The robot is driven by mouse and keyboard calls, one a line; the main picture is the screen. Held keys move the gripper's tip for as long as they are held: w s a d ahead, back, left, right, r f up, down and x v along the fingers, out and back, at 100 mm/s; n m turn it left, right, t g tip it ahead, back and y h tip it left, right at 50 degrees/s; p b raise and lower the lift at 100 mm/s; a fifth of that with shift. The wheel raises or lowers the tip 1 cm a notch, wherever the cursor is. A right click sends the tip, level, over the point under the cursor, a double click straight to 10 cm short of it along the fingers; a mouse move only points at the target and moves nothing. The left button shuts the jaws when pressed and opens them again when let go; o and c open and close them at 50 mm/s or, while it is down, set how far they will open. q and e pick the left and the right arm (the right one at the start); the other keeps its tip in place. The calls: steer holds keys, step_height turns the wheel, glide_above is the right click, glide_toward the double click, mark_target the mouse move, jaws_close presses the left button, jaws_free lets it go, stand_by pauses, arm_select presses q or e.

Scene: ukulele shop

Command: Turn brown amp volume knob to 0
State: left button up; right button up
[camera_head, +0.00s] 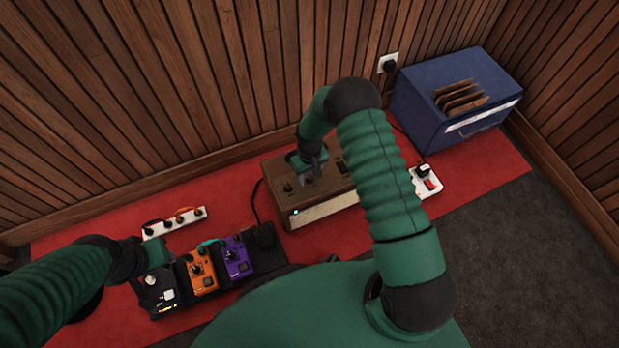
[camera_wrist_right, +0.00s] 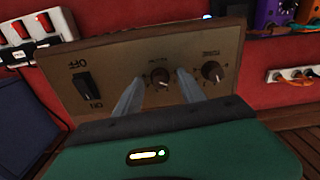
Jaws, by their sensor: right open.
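The brown amp (camera_head: 330,202) stands on the red carpet against the wood wall, its control panel facing up. In the right wrist view its panel (camera_wrist_right: 115,62) appears upside down, with a black ON/OFF switch (camera_wrist_right: 84,87) and two dark knobs. The labels over the knobs are too blurred to read. One knob (camera_wrist_right: 160,77) lies between the two fingertips of my open right gripper (camera_wrist_right: 158,90); whether they touch it I cannot tell. The other knob (camera_wrist_right: 212,71) is just right of the fingers. The right gripper (camera_head: 312,170) covers part of the panel in the head view. My left gripper (camera_head: 138,270) is beside the pedals, its jaws unclear.
An orange pedal (camera_head: 203,278) and a purple pedal (camera_head: 237,258) sit on a dark board at lower left. A white power strip (camera_head: 175,222) lies behind them. A blue box (camera_head: 440,100) and another power strip (camera_head: 427,181) are to the right of the amp.

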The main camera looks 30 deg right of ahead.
steer(key=shift+c, duration=0.2)
jaws_close()
stand_by(0.3)
steer(key=shift+r+n+p, duration=0.1)
steer(key=shift+n+p, duration=0.5)
steer(key=shift+p, duration=0.1)
steer(key=shift+n+p, duration=0.75)
steer(key=shift+n, duration=0.35)
steer(key=shift+n+p, duration=0.85)
steer(key=shift+n, duration=1.35)
